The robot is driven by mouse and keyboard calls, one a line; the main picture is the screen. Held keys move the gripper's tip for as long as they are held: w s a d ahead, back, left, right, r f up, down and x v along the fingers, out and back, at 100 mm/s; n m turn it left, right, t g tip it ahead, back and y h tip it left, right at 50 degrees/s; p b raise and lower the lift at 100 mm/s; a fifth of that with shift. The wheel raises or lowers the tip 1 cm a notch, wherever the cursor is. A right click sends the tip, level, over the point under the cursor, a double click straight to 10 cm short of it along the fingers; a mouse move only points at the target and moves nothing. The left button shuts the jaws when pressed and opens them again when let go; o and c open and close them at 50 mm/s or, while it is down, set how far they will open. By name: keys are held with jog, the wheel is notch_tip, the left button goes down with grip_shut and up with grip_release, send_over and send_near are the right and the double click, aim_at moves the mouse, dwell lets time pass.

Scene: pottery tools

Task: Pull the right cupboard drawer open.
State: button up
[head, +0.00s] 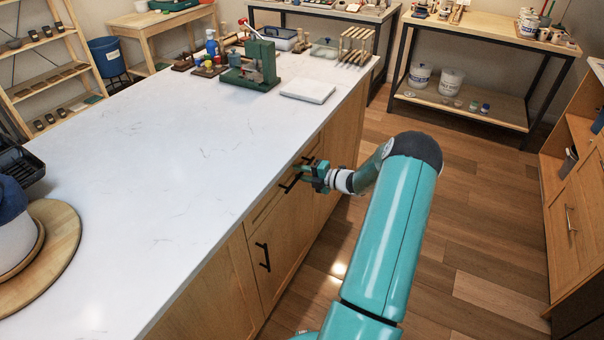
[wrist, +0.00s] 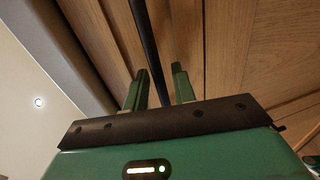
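The drawer front (head: 262,208) is a wooden panel just under the white counter edge, and it looks flush with the cupboard. Its black bar handle (head: 289,186) is partly hidden by my gripper (head: 308,176). In the wrist view the black handle bar (wrist: 147,40) runs between the two green fingers of my gripper (wrist: 160,80). The fingers are apart, with a visible gap between the bar and the right finger. The bar lies nearer the left finger; I cannot tell whether they touch.
A cupboard door below has its own black handle (head: 263,257). The white countertop (head: 170,170) holds a green press (head: 254,66) and a white slab (head: 308,90) at the far end. The wooden floor (head: 470,220) right of my arm is clear.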

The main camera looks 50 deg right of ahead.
grip_shut()
jog(key=f+v, duration=0.3)
jog(key=v, duration=1.5)
jog(key=s+f+v, duration=0.1)
jog(key=f+v, duration=0.3)
jog(key=v, duration=1.4)
jog(key=shift+s+d, duration=0.25)
jog(key=shift+s, duration=0.15)
jog(key=shift+r, duration=0.1)
jog(key=shift+o, duration=0.3)
grip_release()
jog(key=v, duration=1.3)
jog(key=shift+s, duration=0.4)
